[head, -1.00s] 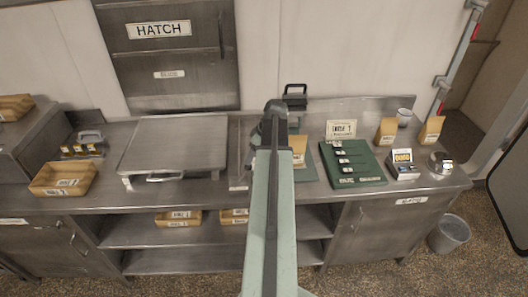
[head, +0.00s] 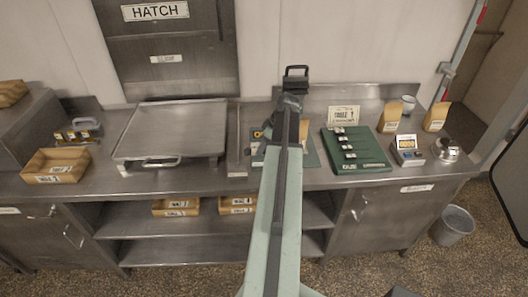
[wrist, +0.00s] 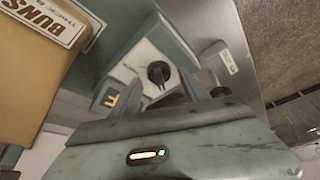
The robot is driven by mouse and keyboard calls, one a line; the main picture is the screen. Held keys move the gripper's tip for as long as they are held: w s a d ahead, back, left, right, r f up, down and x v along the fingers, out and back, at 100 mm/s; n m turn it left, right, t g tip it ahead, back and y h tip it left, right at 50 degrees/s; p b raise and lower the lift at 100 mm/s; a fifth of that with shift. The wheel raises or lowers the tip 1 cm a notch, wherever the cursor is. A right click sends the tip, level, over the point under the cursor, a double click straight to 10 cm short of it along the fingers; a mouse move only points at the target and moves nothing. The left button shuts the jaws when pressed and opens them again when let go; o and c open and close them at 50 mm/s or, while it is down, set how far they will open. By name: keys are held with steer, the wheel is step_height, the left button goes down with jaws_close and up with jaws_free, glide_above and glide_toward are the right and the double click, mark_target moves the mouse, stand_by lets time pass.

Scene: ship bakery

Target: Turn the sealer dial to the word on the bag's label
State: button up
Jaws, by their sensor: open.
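The sealer (wrist: 140,60) fills the middle of the wrist view, a green body with a pale panel. Its black round dial (wrist: 157,73) sits on that panel; words around it are too small to read. A small lit orange display (wrist: 110,98) is to its left. A tan bag (wrist: 30,75) with a white label reading BUNS is at the left. My gripper (wrist: 157,92) is open, its fingertips just below the dial on either side, apparently not gripping it. In the head view my arm hides most of the sealer (head: 258,150) and bag (head: 304,131).
A green board (head: 362,165) with several tags lies right of my arm, a card (head: 344,116) behind it. Two tan bags (head: 390,117), a small display box (head: 408,151) and a round metal object (head: 446,149) stand farther right. A flat metal lid (head: 172,128) is left.

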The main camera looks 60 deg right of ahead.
jaws_close()
